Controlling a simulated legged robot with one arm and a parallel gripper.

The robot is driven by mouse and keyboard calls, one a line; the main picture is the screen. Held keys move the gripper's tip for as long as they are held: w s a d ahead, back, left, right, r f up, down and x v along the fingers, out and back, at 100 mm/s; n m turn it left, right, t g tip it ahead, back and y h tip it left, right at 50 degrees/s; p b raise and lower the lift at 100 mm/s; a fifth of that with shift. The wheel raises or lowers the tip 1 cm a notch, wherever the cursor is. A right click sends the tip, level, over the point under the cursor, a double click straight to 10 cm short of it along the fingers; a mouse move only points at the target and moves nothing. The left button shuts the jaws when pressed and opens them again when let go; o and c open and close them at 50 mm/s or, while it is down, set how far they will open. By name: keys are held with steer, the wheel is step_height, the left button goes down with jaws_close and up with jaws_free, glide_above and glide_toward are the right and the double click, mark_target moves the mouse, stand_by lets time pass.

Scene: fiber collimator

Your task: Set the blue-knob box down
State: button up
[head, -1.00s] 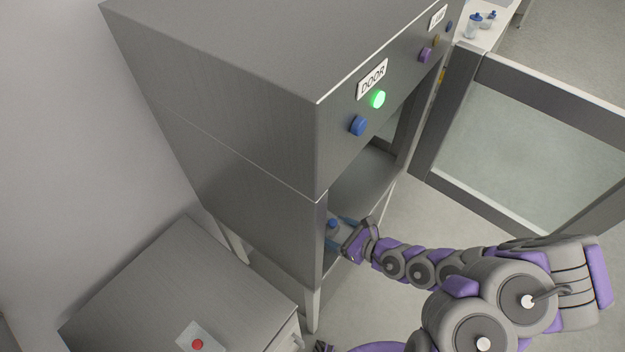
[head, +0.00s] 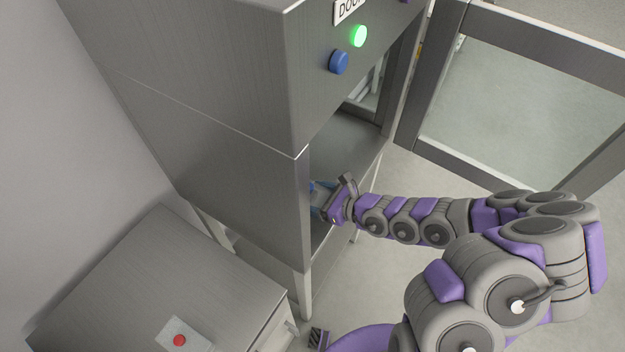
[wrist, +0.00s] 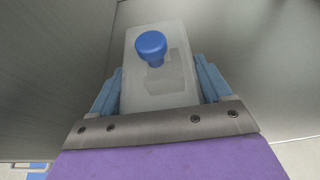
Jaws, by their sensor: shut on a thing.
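The blue-knob box (wrist: 158,82) is a pale grey, see-through-looking box with a round blue knob (wrist: 151,46) on top. In the wrist view it sits between the two blue fingers of my gripper (wrist: 158,90), one on each side. In the head view my gripper (head: 322,197) reaches through the open front of the steel cabinet (head: 225,190), just inside its left wall. The box is mostly hidden there by the cabinet wall and my wrist. I cannot tell whether its underside touches the cabinet floor (head: 345,150).
The cabinet's glass door (head: 510,100) stands open to the right. A green lit button (head: 358,36) and a blue button (head: 339,61) are on the cabinet front. A lower steel unit (head: 150,285) with a red button (head: 180,340) stands at the left. The cabinet floor right of my gripper looks clear.

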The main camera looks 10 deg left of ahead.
steer(key=w+a, duration=0.1)
steer(key=w, duration=0.2)
steer(key=w+a, duration=0.1)
steer(key=w, duration=0.3)
steer(key=w+a+f, duration=0.1)
steer(key=w, duration=0.2)
steer(key=shift+w+a, duration=0.1)
steer(key=shift+w, duration=0.15)
step_height(320, 180, down, 4)
steer(key=shift+w+r+b, duration=0.1)
steer(key=shift+r+b, duration=0.1)
steer(key=shift+b, duration=0.1)
steer(key=shift+r, duration=0.1)
steer(key=o, duration=1)
steer(key=p+v, duration=0.2)
steer(key=v, duration=1)
